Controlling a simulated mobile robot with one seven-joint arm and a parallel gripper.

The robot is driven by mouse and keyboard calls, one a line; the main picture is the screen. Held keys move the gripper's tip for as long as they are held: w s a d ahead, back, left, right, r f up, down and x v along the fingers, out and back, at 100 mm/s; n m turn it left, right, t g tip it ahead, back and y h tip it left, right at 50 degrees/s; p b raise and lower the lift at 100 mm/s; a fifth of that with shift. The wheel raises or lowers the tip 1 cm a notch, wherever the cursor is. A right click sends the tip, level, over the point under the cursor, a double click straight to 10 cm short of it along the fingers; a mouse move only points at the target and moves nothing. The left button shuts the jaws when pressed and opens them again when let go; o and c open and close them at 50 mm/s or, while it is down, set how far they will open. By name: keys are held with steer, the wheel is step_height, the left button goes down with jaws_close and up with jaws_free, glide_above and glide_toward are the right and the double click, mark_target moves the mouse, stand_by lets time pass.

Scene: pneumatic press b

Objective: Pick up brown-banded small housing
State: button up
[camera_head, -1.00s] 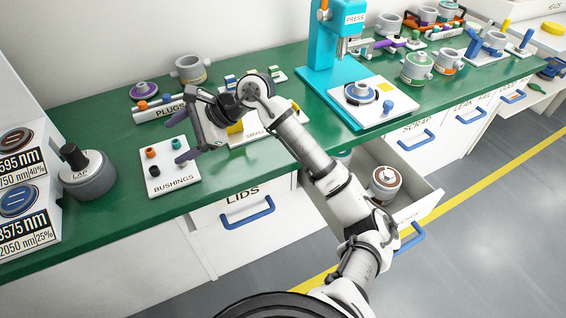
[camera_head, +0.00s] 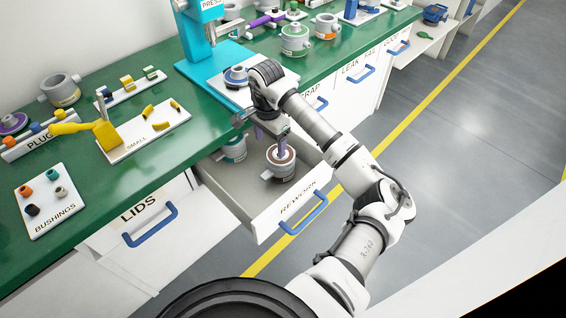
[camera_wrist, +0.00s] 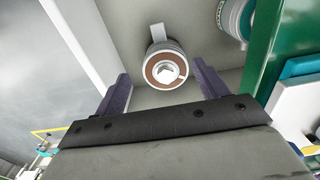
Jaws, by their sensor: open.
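The brown-banded small housing (camera_head: 281,165) stands in the open drawer marked REWORK (camera_head: 262,212). It is a grey cylinder with a brown ring on top and a side stub. In the wrist view the housing (camera_wrist: 166,68) shows its brown ring and pale centre, ahead of and between the finger lines. My gripper (camera_head: 268,145) is over the drawer, open, with purple fingers. In the wrist view my gripper (camera_wrist: 160,90) has its two fingers wide apart, with nothing between them. One finger overlaps the housing in the head view; whether they touch is unclear.
A teal-banded housing (camera_head: 234,149) stands in the same drawer by the bench edge; it also shows in the wrist view (camera_wrist: 236,18). The drawer's side wall (camera_wrist: 75,40) is close to the left finger. The teal press (camera_head: 195,40) stands on the green bench above.

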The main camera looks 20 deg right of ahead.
mark_target(270, 165)
step_height(270, 165, down, 13)
steer(key=p, duration=0.3)
steer(key=shift+a+f, duration=0.1)
steer(key=shift+f, duration=0.05)
jaws_close()
stand_by(0.5)
